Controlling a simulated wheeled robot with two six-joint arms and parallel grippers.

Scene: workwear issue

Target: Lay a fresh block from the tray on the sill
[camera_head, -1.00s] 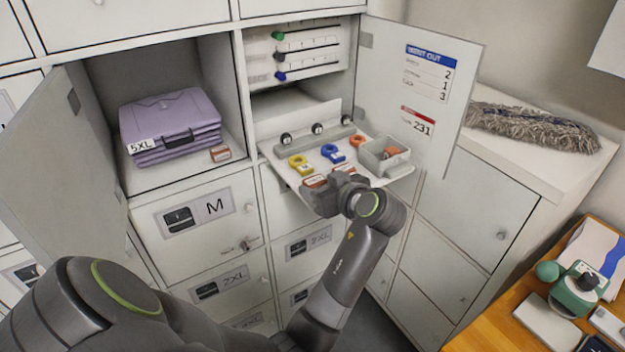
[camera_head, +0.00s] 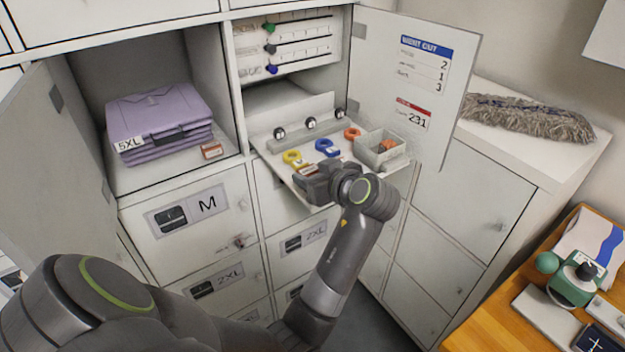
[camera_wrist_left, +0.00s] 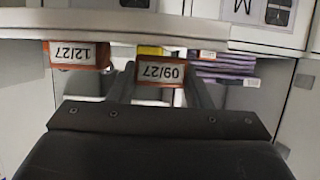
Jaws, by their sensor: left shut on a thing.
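The pull-out tray (camera_head: 277,159) sticks out of the middle locker. My left gripper (camera_head: 314,184) is at its front edge, shut on an orange-framed block with a white label. In the left wrist view this block (camera_wrist_left: 160,72) reads 09/27, upside down, between the two fingers. A second such block (camera_wrist_left: 77,54), labelled 12/27, is beside it. In the head view the gripper partly hides the blocks at the tray front. Another small orange-framed block (camera_head: 212,151) lies on the sill (camera_head: 178,173) of the open left locker, right of folded purple clothes (camera_head: 160,118). My right gripper is not in view.
The tray also holds a yellow ring (camera_head: 292,157), a blue ring (camera_head: 327,147), an orange ring (camera_head: 352,133) and a grey bin (camera_head: 381,158). An open door (camera_head: 415,100) stands right of the tray, another (camera_head: 45,150) left of the sill.

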